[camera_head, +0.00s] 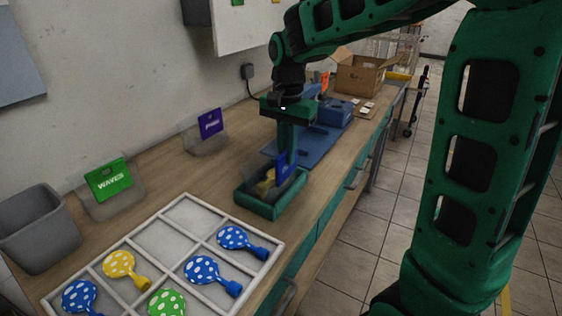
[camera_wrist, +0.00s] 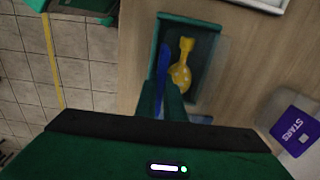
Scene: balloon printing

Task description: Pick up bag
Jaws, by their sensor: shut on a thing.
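A clear bag with a blue header card (camera_head: 284,166) stands in the green tray (camera_head: 270,210) on the bench. In the wrist view the blue card (camera_wrist: 164,72) shows edge-on. A yellow balloon (camera_head: 265,184) lies in the tray; it also shows in the wrist view (camera_wrist: 181,72). I cannot tell whether it is inside the bag. My gripper (camera_head: 287,153) points down from above and is shut on the bag at its card. In the wrist view my gripper's fingers (camera_wrist: 164,98) reach the card's near end.
A divided white tray (camera_head: 187,213) with blue, yellow and green dotted balloons is in front. A green WAVES bag (camera_head: 110,180), a purple bag (camera_head: 210,123) and a grey bin (camera_head: 38,225) stand along the wall. A blue box (camera_head: 335,112) and a cardboard box (camera_head: 360,75) are farther back.

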